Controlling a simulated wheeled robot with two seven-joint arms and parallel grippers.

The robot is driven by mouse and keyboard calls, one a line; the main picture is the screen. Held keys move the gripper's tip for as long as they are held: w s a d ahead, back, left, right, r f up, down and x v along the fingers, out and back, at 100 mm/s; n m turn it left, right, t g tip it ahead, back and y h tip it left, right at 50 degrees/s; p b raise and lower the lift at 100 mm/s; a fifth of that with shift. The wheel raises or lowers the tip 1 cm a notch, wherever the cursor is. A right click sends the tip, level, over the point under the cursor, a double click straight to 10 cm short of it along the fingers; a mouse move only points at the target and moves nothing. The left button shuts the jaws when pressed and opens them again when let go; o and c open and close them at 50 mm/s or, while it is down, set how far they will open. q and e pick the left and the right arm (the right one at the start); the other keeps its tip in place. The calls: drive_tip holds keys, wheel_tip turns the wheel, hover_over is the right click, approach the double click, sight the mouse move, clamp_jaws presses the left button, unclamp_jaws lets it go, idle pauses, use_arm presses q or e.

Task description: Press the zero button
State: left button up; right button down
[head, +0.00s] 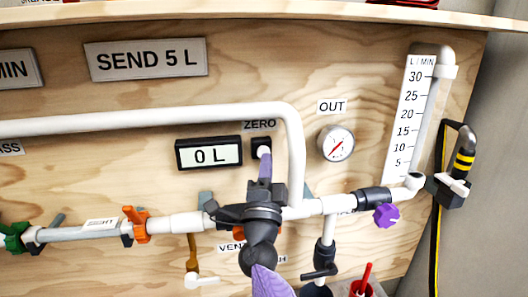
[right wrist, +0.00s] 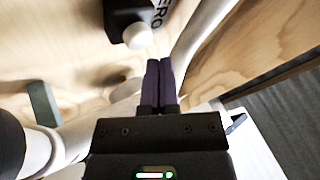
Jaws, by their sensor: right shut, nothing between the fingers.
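The zero button is a round white knob (head: 263,151) on a small black housing (head: 259,142), under the ZERO label and right of the display. In the right wrist view the white button (right wrist: 138,36) shows above and slightly left of my fingertips. My right gripper (head: 265,160) has slim purple fingers that point up at the button, their tips just below it in the head view. In the right wrist view its fingers (right wrist: 159,64) are closed together and empty, with a visible gap to the button. Contact is not visible. My left gripper is not in view.
The display (head: 209,154) reads 0 L. White pipe (head: 294,150) runs close right of the button and above the display. A pressure gauge (head: 336,143) and a flow scale (head: 410,118) stand further right. Valves, including a purple knob (head: 386,215), line the lower pipe.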

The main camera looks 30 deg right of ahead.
drive_tip(key=s+p, duration=0.1)
drive_tip(key=s, duration=0.1)
drive_tip(key=s+a+p, duration=0.1)
drive_tip(key=s, duration=0.1)
drive_tip(key=shift+s, duration=0.2)
idle(0.6)
